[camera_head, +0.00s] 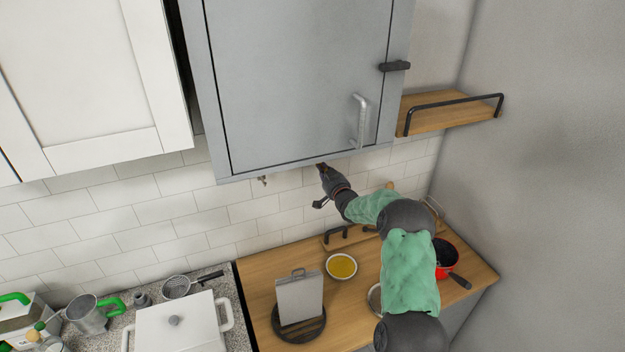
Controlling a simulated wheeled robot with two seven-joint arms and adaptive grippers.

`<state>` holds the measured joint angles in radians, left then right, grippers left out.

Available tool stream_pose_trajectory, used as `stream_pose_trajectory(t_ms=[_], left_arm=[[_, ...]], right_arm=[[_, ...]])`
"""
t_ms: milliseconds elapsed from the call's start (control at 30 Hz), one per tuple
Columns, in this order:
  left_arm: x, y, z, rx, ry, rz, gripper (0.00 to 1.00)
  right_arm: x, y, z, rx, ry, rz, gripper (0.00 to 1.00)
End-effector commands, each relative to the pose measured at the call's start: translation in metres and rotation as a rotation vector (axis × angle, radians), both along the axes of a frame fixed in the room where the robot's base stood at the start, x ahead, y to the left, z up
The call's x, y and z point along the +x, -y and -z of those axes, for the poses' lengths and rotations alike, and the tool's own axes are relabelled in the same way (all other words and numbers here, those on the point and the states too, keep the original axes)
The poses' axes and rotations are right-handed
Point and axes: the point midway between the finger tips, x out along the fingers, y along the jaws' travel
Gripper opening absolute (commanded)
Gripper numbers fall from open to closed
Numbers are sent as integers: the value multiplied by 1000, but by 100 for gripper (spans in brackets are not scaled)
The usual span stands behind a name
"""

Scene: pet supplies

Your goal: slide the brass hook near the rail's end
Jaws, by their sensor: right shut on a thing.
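My right gripper (324,173) is raised to the lower edge of the grey wall cabinet (290,85). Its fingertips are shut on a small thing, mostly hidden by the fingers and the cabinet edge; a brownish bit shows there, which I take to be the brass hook. Another small metal hook (262,180) hangs below the cabinet's edge, to the left of the gripper and apart from it. The rail itself is hidden behind the cabinet's lower edge, so its ends do not show. My left gripper is not in view.
A wooden shelf with a black rail (455,110) is at the right. Below are a bowl of yellow contents (341,267), a grey panel on a black stand (300,300), a red pan (446,256) and a white pot (178,328). Tiled wall lies behind.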

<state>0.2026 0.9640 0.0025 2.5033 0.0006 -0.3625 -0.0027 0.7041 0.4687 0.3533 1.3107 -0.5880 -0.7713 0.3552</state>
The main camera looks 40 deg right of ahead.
Motion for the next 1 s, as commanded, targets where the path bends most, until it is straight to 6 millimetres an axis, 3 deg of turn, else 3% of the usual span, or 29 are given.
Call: stream_pose_trajectory(t_ms=[100, 200, 567, 600, 667, 1000], left_arm=[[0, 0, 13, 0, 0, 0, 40], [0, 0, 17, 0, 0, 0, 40], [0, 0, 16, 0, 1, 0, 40], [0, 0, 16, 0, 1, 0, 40], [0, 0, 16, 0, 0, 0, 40], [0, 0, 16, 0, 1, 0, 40]], right_arm=[[-7, 22, 0, -5, 6, 5, 0], [-10, 31, -2, -4, 4, 4, 0], [-11, 34, -5, -5, 4, 3, 0], [-11, 34, -5, -5, 4, 3, 18], [-11, 34, -5, -5, 4, 3, 33], [-12, 33, -2, -2, 1, 2, 33]])
